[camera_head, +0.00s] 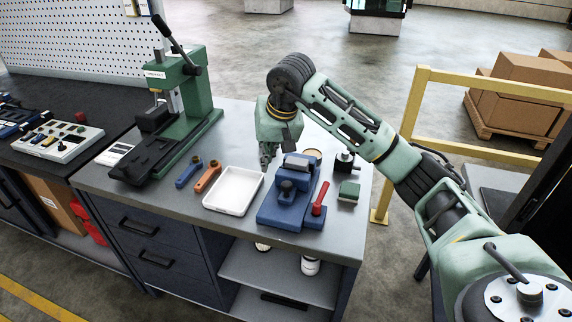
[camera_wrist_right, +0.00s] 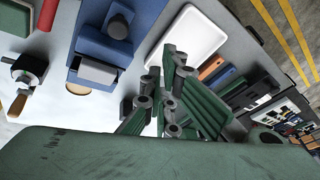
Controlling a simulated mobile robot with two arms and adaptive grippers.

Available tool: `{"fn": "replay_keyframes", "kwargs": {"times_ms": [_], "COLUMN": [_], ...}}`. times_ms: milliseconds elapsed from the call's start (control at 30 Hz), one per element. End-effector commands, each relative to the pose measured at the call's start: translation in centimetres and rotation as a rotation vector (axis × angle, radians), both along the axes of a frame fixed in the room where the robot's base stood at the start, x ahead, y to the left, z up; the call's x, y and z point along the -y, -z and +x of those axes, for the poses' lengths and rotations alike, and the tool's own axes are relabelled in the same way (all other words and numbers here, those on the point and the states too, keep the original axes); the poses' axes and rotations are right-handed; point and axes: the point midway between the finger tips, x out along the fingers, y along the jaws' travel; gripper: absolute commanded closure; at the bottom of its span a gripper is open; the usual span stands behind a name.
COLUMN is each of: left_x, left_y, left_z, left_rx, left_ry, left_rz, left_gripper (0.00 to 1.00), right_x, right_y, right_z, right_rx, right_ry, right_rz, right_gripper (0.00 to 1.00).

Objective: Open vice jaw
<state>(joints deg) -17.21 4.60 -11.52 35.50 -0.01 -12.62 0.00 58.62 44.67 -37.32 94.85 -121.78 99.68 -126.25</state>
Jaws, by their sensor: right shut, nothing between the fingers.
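A blue bench vice (camera_head: 288,196) stands on the grey workbench near its right front corner. Its jaw blocks face the back of the bench, and a red handle (camera_head: 319,200) stands at its right side. My right gripper (camera_head: 266,160) is shut and empty, pointing down just behind and left of the vice, apart from it. In the right wrist view the vice (camera_wrist_right: 112,45) is at upper left, with a grey jaw block, and my right gripper's fingers (camera_wrist_right: 168,95) are close together beside it. I cannot tell how wide the jaw gap is. My left gripper is not in view.
A white tray (camera_head: 233,191) lies left of the vice. Orange (camera_head: 207,177) and blue (camera_head: 188,174) tools lie farther left, beside a green press (camera_head: 185,95). A green block (camera_head: 349,191) and a small black device (camera_head: 345,162) stand at right. A yellow rail (camera_head: 480,158) is beyond the bench.

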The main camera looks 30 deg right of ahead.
Motion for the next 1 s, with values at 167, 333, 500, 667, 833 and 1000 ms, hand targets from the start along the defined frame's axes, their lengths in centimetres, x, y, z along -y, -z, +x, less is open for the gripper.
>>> {"fn": "replay_keyframes", "kwargs": {"times_ms": [167,333,500,667,833,1000], "left_x": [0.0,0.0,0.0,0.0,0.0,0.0], "left_y": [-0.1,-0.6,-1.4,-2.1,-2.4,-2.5], "left_z": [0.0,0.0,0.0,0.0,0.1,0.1], "left_rx": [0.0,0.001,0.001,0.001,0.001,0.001], "left_ry": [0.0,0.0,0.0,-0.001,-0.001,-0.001], "left_rz": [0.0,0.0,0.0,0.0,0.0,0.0], "left_gripper": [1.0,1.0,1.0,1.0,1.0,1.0], "right_x": [5.1,5.8,6.1,6.4,6.6,6.7], "right_y": [-1.6,-0.1,2.9,5.4,7.1,7.6], "right_z": [-0.8,-0.5,0.4,1.3,1.9,2.1], "right_rx": [-0.049,-0.062,-0.062,-0.06,-0.057,-0.054], "right_ry": [0.024,0.025,0.025,0.025,0.025,0.025], "right_rz": [-0.166,-0.18,-0.177,-0.177,-0.177,-0.178], "right_gripper": [1.0,1.0,1.0,1.0,1.0,1.0]}}
